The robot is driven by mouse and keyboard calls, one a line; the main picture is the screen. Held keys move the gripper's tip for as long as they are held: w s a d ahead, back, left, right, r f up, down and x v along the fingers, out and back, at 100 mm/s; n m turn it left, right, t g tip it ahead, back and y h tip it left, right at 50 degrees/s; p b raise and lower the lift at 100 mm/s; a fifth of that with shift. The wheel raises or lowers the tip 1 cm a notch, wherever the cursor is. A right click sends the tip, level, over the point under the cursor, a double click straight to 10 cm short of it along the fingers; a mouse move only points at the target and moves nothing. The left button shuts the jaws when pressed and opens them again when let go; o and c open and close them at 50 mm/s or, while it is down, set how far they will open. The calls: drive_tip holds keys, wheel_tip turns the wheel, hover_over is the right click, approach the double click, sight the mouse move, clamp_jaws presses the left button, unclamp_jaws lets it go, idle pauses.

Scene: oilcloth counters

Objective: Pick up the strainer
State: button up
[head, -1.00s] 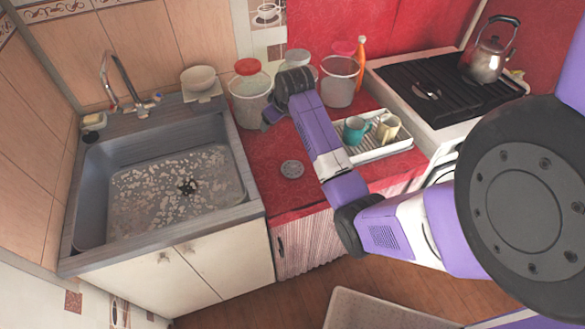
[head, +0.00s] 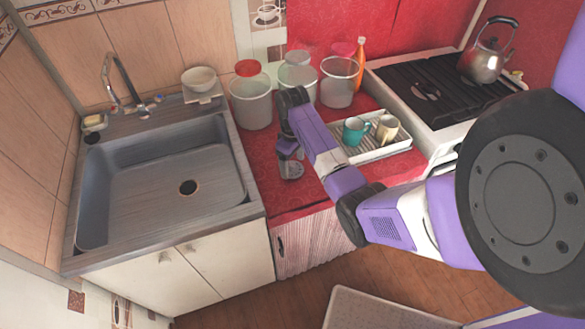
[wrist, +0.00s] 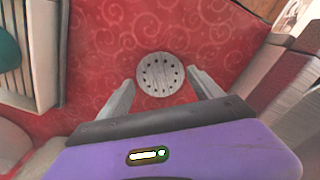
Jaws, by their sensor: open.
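The strainer (head: 292,170) is a round grey disc with a ring of small dark holes. It lies flat on the red counter, to the right of the sink. In the wrist view the strainer (wrist: 160,75) shows between and just beyond the fingertips. My gripper (head: 290,155) is open and empty, pointing down above the strainer. In the wrist view its two grey fingers (wrist: 161,82) stand apart on either side of the disc. I cannot tell how high the fingertips are above the counter.
The sink (head: 110,213) is at left with a dark drain hole (head: 188,187). A white rack (head: 385,149) with a teal mug (head: 354,130) and a beige mug (head: 387,128) is to the right. Clear containers (head: 251,104) stand behind. The stove (head: 420,85) is farther right.

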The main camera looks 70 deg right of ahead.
drive_tip(key=shift+f, duration=0.85)
drive_tip(key=shift+c, duration=0.4)
drive_tip(key=c, duration=0.9)
drive_tip(key=shift+r, duration=0.15)
